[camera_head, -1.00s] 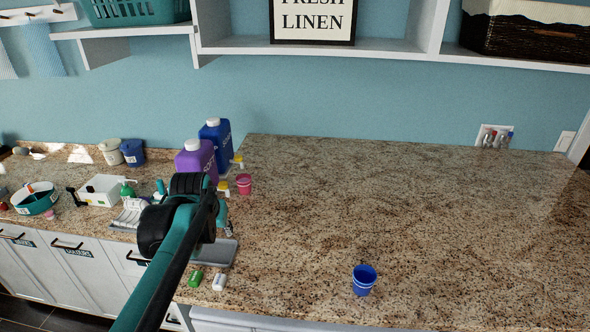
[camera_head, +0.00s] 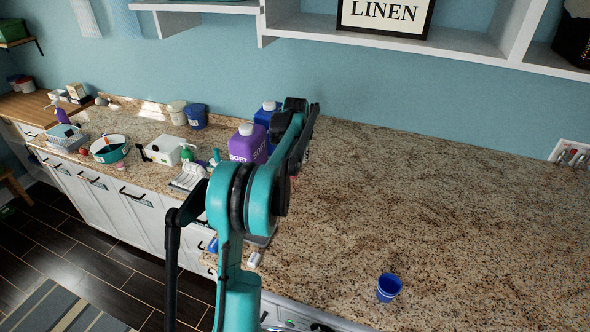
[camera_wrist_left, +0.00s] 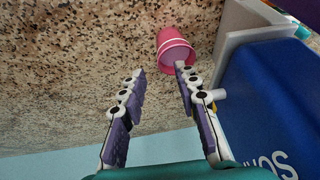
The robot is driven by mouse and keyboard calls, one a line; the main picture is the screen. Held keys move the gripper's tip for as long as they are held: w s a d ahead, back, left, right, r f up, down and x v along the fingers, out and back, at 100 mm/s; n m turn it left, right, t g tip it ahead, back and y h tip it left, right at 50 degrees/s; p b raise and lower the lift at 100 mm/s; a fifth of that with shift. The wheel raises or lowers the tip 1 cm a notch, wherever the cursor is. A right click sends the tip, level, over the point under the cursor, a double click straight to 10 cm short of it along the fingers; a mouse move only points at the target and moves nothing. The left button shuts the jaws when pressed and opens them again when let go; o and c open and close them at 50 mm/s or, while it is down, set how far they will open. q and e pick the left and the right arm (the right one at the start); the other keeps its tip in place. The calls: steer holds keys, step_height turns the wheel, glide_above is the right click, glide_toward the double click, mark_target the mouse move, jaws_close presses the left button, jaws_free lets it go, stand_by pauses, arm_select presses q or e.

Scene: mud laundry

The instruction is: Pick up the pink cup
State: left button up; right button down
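The pink cup (camera_wrist_left: 175,48) shows in the left wrist view, at the top centre on the speckled counter, its open rim towards the camera. My left gripper (camera_wrist_left: 160,70) is open, its two purple-padded fingers apart. The right-hand finger's tip overlaps the cup's rim in the picture; I cannot tell whether they touch. Nothing is held between the fingers. In the head view my left arm reaches over the counter beside the bottles and mostly hides the cup. My right gripper is in neither view.
A purple bottle (camera_head: 247,144) and a blue bottle (camera_head: 266,113) stand close to the left arm. A large blue surface (camera_wrist_left: 268,105) is close on the right in the wrist view. A blue cup (camera_head: 389,288) stands near the front edge. The counter's right side is clear.

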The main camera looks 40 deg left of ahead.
mark_target(298, 166)
arm_select(q)
steer(key=x, duration=0.2)
steer(key=shift+w+f, duration=0.25)
steer(key=x, duration=0.4)
steer(key=shift+a+f, duration=0.25)
steer(key=shift+f, duration=0.15)
steer(key=shift+d, duration=0.1)
steer(key=shift+s+r, duration=0.1)
jaws_close()
